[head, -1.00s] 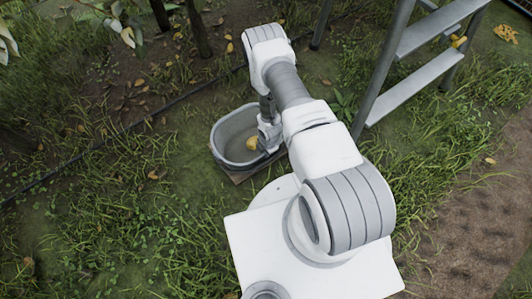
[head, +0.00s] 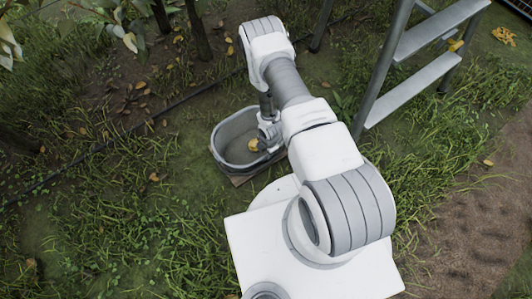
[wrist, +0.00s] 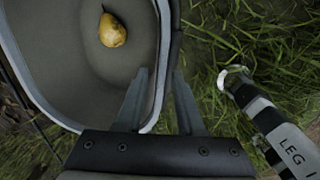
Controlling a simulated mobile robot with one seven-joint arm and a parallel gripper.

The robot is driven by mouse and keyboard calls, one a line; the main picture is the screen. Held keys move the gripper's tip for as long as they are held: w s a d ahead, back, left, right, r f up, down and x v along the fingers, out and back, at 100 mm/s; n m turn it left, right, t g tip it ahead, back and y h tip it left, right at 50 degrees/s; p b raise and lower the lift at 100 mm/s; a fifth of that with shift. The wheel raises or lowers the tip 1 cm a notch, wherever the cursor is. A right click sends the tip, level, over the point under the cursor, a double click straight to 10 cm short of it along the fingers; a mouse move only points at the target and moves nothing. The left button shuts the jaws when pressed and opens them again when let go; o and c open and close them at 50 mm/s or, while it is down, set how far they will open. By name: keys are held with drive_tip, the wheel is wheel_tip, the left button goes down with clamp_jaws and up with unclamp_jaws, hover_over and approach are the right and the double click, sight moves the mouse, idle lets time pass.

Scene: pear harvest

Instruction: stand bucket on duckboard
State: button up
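The bucket (head: 222,133) is a grey oval tub with a pale rim, in the middle of the head view. It looks upright, with a yellow pear (head: 254,145) inside; the pear also shows in the wrist view (wrist: 112,30). My gripper (wrist: 161,75) straddles the bucket's rim, with one finger inside and one outside. The fingers stand apart, and a gap shows between the inner finger and the wall. In the head view my arm partly hides the gripper and the bucket's right side.
A metal stepladder (head: 385,70) stands at the upper right; a leg with lettering (wrist: 265,120) shows right of my gripper in the wrist view. Tree trunks (head: 198,30) and a dark hose (head: 110,143) lie beyond the bucket. Grass left of the bucket is open.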

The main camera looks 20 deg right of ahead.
drive_tip(key=w+d+r+m+t+p, duration=0.1)
drive_tip(key=w+r+m, duration=0.2)
drive_tip(key=r, duration=1.3)
drive_tip(key=w+r+m+h+p, duration=0.15)
drive_tip(key=r+m, duration=0.25)
drive_tip(key=r, duration=1.1)
drive_tip(key=w+d+r+m+t, duration=0.1)
drive_tip(key=w+r+m, duration=0.25)
drive_tip(key=r, duration=1.25)
drive_tip(key=s+a+r+m+t, duration=0.1)
drive_tip(key=s+r+m, duration=0.65)
drive_tip(key=r, duration=0.85)
drive_tip(key=s+a+r+m, duration=0.1)
drive_tip(key=s+r, duration=0.2)
drive_tip(key=s, duration=0.4)
drive_tip(key=s+a+r+m+t+y, duration=0.1)
drive_tip(key=s+r+m, duration=0.1)
drive_tip(key=s, duration=0.6)
drive_tip(key=shift+s+r+m, duration=0.2)
drive_tip(key=shift+r+m, duration=0.1)
drive_tip(key=shift+r, duration=0.5)
